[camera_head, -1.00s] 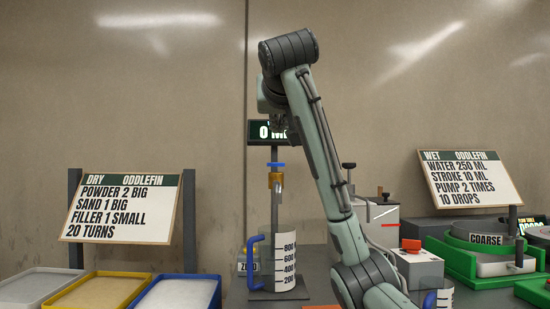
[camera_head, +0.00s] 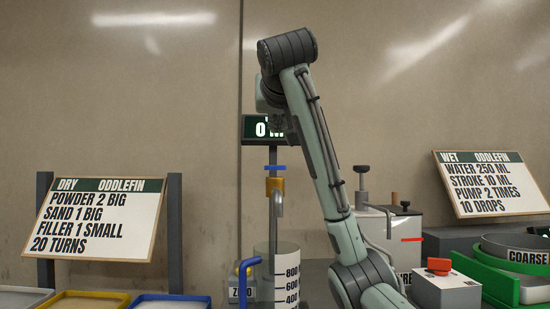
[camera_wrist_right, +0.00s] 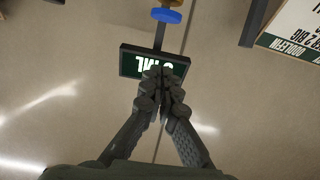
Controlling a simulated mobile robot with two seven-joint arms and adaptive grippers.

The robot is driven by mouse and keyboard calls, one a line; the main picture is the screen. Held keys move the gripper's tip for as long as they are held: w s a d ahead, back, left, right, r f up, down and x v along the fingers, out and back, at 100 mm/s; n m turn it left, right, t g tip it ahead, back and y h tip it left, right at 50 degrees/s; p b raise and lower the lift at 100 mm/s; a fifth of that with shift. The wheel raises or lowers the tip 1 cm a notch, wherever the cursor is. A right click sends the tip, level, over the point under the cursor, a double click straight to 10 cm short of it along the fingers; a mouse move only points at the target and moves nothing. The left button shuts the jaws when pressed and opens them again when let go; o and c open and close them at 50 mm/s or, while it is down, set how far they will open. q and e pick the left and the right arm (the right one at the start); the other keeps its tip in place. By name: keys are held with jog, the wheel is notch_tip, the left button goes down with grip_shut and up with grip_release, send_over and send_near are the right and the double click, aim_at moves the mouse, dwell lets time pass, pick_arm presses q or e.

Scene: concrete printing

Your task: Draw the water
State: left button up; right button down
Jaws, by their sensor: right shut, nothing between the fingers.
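The water tap is a brass body (camera_head: 275,185) with a blue knob (camera_head: 275,169) and a grey spout pointing down; the blue knob also shows in the wrist view (camera_wrist_right: 166,15). Under it stands a clear jug (camera_head: 285,258) with a blue handle and a white scale marked 800, 600, 400. No water is seen running. A dark display (camera_head: 254,127) above the tap reads 0, its rest partly covered by my right gripper (camera_head: 279,128). In the wrist view my right gripper (camera_wrist_right: 163,72) is shut and empty in front of the display (camera_wrist_right: 128,62). My left gripper is not in view.
A WET sign (camera_head: 493,185) at right reads water 250 ML. A DRY sign (camera_head: 95,220) stands at left above trays. A ZERO button box (camera_head: 235,294) sits left of the jug. A grey box with a red knob (camera_head: 438,265) and green-framed equipment (camera_head: 500,285) stand right of my arm.

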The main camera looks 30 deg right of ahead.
jog(key=p, duration=0.1)
send_over(275, 169)
notch_tip(275, 169, down, 2)
notch_tip(275, 169, down, 3)
jog(key=shift+f, duration=0.2)
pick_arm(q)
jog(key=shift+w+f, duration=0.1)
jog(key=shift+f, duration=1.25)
pick_arm(e)
jog(key=shift+s+f, duration=0.1)
jog(key=shift+f, duration=0.4)
